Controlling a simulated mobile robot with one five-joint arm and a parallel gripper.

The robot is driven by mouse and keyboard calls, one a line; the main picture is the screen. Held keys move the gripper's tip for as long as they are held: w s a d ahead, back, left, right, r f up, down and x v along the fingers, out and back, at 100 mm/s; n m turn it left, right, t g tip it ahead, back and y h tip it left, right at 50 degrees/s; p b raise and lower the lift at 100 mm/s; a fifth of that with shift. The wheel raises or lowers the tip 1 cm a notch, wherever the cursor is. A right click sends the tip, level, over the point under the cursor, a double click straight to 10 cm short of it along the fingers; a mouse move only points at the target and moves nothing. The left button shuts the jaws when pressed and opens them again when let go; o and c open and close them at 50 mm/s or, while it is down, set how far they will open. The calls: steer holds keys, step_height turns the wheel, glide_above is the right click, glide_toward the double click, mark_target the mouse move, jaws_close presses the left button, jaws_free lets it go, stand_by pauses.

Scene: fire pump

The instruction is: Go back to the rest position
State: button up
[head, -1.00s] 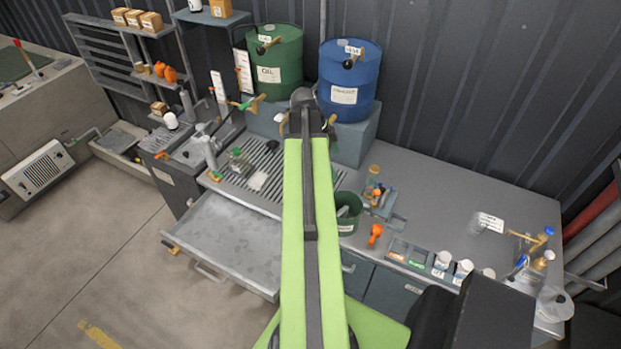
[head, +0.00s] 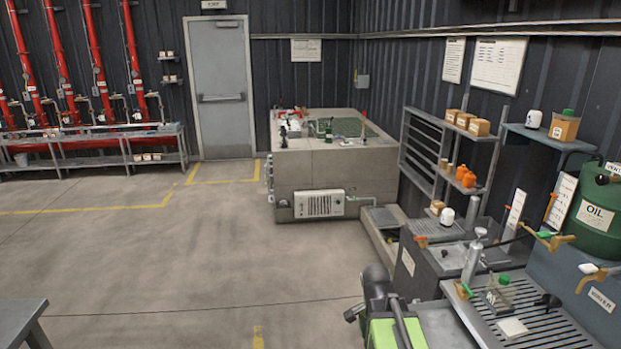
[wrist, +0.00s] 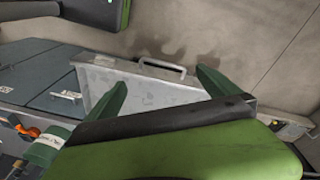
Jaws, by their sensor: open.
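My gripper (wrist: 161,78) shows in the wrist view with its two green fingers spread apart and nothing between them. Beyond the fingers is an open grey metal drawer (wrist: 150,90) with a handle. I cannot tell the exact gap between the fingers and the drawer. In the head view my green and black arm (head: 385,315) stands at the bottom, beside the left end of the workbench. The gripper fingers cannot be made out clearly there.
The slotted bench top (head: 560,335) holds a green-capped bottle (head: 500,292). A green oil drum (head: 597,215) stands at right. A concrete block (head: 320,185) is at the back. A grey table corner (head: 20,320) is at lower left. The middle floor is clear.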

steer(key=s+a+f+n+y, duration=0.1)
steer(key=a+n, duration=0.6)
steer(key=n, duration=0.5)
steer(key=shift+f+y, duration=0.3)
steer(key=shift+y, duration=0.1)
